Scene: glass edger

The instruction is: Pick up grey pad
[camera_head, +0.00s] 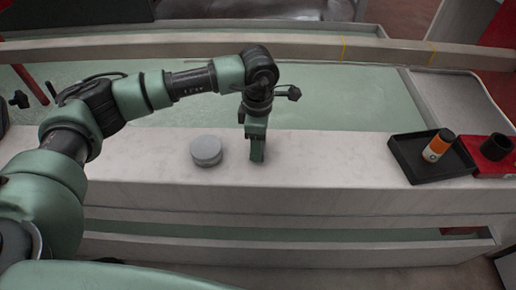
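The grey pad (206,151) is a short round grey disc with a lighter top. It sits on the pale ledge (330,165) left of centre in the head view. My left gripper (257,156) points down at the ledge just right of the pad, with a visible gap between them. Its fingers are seen edge-on, so their opening is hidden. Nothing shows held in it. My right gripper is not in view.
A black tray (408,150) on the right of the ledge holds an orange and black cylinder (438,146). Beside it is a red holder (483,165) with a black cup (497,147). The ledge between my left gripper and the tray is clear. A long rail (300,48) runs behind.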

